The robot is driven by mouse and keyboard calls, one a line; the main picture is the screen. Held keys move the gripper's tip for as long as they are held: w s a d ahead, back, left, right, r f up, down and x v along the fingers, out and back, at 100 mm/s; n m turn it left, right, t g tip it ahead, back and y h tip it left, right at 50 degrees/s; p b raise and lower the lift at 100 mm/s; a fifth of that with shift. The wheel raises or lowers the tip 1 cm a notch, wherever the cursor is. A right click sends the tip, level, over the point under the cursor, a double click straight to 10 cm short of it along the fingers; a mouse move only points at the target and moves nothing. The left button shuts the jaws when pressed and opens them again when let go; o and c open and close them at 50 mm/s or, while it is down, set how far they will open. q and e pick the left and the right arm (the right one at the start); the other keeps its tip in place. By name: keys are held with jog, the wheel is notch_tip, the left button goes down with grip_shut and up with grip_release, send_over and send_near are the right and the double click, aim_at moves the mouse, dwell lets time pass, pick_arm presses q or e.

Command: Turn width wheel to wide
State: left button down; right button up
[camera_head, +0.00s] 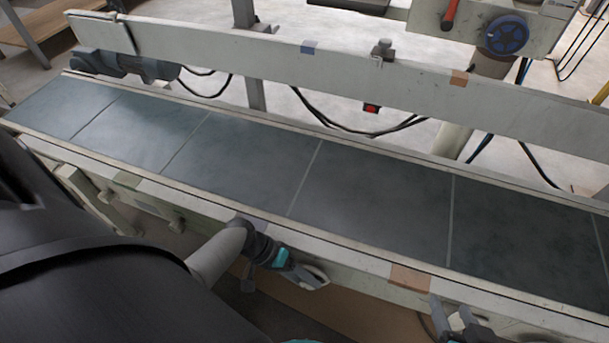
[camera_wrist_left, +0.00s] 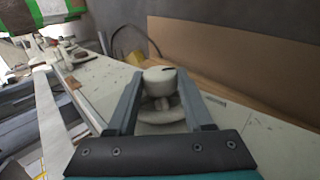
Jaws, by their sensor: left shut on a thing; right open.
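My left gripper (camera_head: 308,274) is at the near side of the conveyor, in front of the near rail. It is shut on a pale wheel (camera_head: 318,277). In the left wrist view the two fingers of the left gripper (camera_wrist_left: 160,92) flank the wheel's round, pale knob (camera_wrist_left: 160,77), which has a short dark mark on top. A wider pale disc shows below the knob, partly hidden by the fingers. My right gripper (camera_head: 458,322) is open and apart from the wheel, at the bottom right of the head view.
A grey-green conveyor belt (camera_head: 370,200) runs between the near rail and the far rail (camera_head: 230,52). A brown patch (camera_head: 410,278) marks the near rail. A blue handwheel (camera_head: 506,35) is on the machine behind.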

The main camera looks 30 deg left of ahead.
pick_arm(q)
jog(key=shift+c, duration=1.6)
grip_release()
pick_arm(e)
jog(key=s+d+g+h+p, duration=0.2)
jog(key=s+d+g+p, duration=0.1)
jog(key=s+d+g, duration=0.15)
pick_arm(q)
jog(key=p+v, duration=0.4)
jog(key=v, duration=1.1)
pick_arm(e)
notch_tip(320, 180, down, 8)
jog(key=g, duration=0.1)
jog(key=shift+s+d, duration=0.45)
pick_arm(q)
jog(key=shift+r, duration=0.15)
